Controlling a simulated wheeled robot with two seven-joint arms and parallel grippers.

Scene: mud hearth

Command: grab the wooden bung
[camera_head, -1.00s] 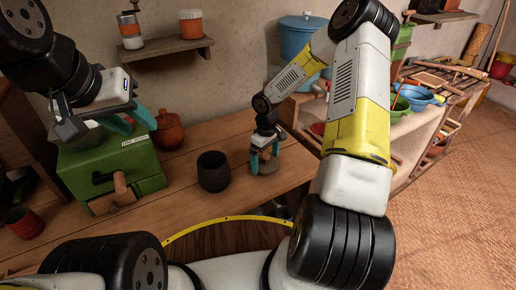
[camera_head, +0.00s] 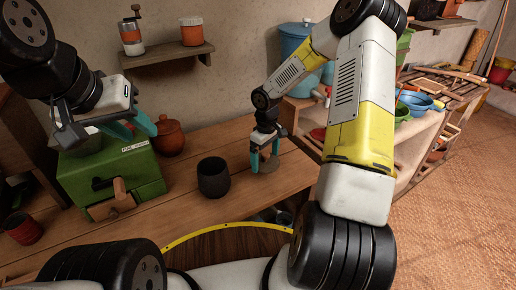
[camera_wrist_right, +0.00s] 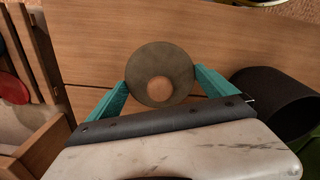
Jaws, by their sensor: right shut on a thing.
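The wooden bung (camera_head: 266,165) stands on the wooden table. In the right wrist view the bung (camera_wrist_right: 172,62) is a round grey-brown disc with a smaller, lighter round spot on it. My right gripper (camera_head: 265,153) reaches down over it, and its teal fingers lie on either side of the disc in the right wrist view (camera_wrist_right: 160,84). It is shut on the bung, which appears to rest at table height. My left gripper (camera_head: 132,126) is above the green box, its two teal fingers apart with nothing seen between them.
A dark cup (camera_head: 213,178) stands left of the bung, close to my right gripper. The green box (camera_head: 118,172) and a lidded clay pot (camera_head: 169,137) are further left. A red cup (camera_head: 22,228) stands at the far left. The table (camera_head: 190,214) is bare in front of the dark cup.

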